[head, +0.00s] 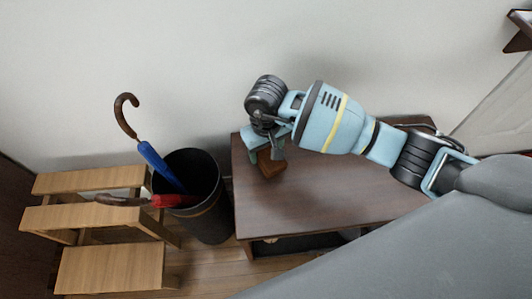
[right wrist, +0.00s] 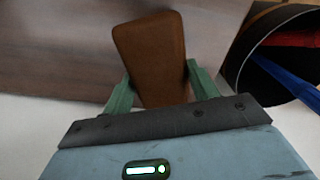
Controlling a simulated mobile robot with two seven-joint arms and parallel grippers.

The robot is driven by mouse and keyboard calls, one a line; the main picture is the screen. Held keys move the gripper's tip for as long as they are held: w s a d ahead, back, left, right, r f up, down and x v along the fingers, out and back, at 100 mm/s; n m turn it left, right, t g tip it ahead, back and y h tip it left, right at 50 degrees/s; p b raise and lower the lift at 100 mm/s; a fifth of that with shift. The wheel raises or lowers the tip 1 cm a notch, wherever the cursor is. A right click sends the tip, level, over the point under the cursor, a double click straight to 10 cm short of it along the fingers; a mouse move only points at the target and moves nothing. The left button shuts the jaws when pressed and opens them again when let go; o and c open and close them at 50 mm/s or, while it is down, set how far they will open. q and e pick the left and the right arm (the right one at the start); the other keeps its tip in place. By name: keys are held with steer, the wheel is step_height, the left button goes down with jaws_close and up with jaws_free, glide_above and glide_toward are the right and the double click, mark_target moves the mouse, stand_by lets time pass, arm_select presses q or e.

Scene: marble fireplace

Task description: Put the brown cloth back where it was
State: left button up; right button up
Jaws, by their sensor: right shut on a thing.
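The brown cloth (head: 270,164) is a small brown block-like piece at the left end of a dark wooden bench. It also shows in the right wrist view (right wrist: 150,55), between the two green fingers. My right gripper (head: 264,150) reaches in from the right and is shut on the cloth, over the bench top. I cannot tell whether the cloth touches the bench. The right gripper's fingers show in the wrist view (right wrist: 160,85), one on each side of the cloth. My left gripper is not in view.
The dark bench (head: 310,195) is otherwise mostly clear. A black bin (head: 212,215) with a blue umbrella (head: 160,165) and a red umbrella (head: 172,201) stands left of it. A wooden step stool (head: 110,268) is further left. A pale wall is behind.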

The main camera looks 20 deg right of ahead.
step_height(320, 180, down, 2)
steer(key=shift+f, duration=0.15)
steer(key=shift+b, duration=0.3)
steer(key=o, duration=0.9)
steer(key=shift+f, duration=0.1)
steer(key=shift+o, duration=0.2)
